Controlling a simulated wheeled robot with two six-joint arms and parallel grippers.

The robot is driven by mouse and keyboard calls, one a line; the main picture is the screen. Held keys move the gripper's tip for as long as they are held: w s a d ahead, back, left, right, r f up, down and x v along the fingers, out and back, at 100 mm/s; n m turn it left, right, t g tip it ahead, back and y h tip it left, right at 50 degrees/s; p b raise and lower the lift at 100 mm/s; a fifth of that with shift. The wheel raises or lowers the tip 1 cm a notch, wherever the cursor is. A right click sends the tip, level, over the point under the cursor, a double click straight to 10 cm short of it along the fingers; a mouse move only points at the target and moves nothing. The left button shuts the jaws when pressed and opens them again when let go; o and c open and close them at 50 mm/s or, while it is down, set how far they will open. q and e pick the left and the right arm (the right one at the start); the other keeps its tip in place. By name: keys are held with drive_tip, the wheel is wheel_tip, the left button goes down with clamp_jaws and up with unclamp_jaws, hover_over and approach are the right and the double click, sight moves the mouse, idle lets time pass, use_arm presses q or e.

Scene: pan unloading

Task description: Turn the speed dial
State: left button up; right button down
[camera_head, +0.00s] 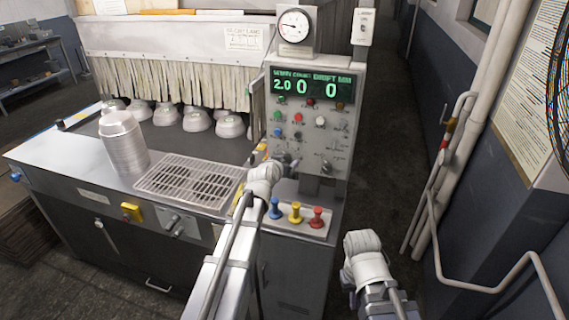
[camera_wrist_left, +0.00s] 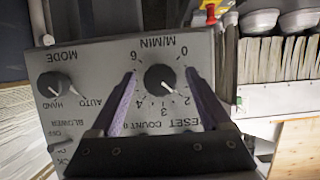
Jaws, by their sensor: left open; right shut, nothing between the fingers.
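The speed dial (camera_wrist_left: 160,78) is a round black knob with a white pointer, on a grey panel marked M/MIN, with a scale from 0 to 6. Its pointer is close to the 2. My left gripper (camera_wrist_left: 163,74) is open, with one purple finger on each side of the dial; I cannot tell whether they touch it. The green display (camera_head: 312,87) reads 2.0, 0 and 0. My right gripper (camera_head: 366,262) is shut and empty, low at the right of the panel.
Blue, yellow and red levers (camera_head: 295,213) stand below the panel. A stack of metal pans (camera_head: 123,143) and a wire rack (camera_head: 190,181) are on the bench. Pipes (camera_head: 437,170) run along the right wall.

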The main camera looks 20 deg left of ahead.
use_arm(q)
clamp_jaws()
drive_tip(key=shift+a+n+h+b, duration=0.1)
drive_tip(key=shift+n+h+b, duration=0.2)
drive_tip(key=shift+n+h, duration=1)
unclamp_jaws()
drive_tip(key=shift+s, duration=0.15)
drive_tip(key=p+v, duration=0.2)
drive_tip(key=v, duration=0.5)
drive_tip(key=shift+s+p, duration=0.3)
drive_tip(key=shift+p, duration=0.1)
drive_tip(key=shift+r, duration=0.15)
